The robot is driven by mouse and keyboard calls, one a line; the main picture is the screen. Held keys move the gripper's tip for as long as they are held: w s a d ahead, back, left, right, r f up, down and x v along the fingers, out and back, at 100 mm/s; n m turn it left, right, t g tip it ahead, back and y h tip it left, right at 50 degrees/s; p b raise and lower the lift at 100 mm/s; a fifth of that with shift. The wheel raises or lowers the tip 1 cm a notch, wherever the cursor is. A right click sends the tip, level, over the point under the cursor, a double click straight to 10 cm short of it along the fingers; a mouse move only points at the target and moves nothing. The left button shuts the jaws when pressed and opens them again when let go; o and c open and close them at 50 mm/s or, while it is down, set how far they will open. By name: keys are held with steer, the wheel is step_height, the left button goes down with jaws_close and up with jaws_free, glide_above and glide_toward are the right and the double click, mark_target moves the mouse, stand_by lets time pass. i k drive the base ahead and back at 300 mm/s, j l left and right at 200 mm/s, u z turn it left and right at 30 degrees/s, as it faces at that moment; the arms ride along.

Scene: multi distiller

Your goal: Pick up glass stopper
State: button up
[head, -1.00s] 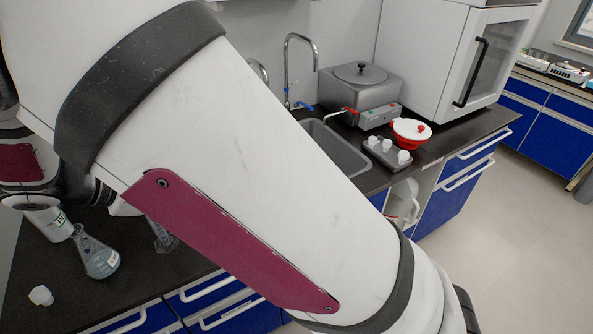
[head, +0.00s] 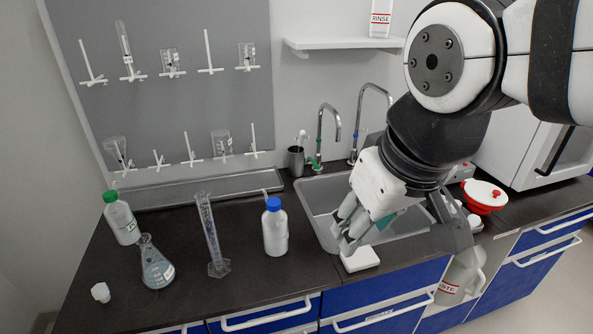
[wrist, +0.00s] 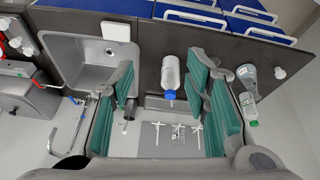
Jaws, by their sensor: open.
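A small white stopper (head: 100,292) lies on the dark counter at the front left, in front of the conical flask (head: 156,268). It also shows at the right edge of the wrist view (wrist: 280,73). I cannot tell if it is glass. My gripper (head: 402,245) is open and empty above the sink's front edge, far to the right of the stopper. Its green-padded fingers (wrist: 162,85) stand wide apart in the wrist view. A blue-capped bottle (wrist: 170,75) shows between them, at a distance.
A measuring cylinder (head: 211,235) and the blue-capped bottle (head: 275,232) stand between my gripper and the flask. A green-capped bottle (head: 121,220) is behind the flask. A white block (head: 360,258) lies below my gripper.

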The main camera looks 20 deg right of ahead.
mark_target(100, 291)
steer(key=u, duration=1.15)
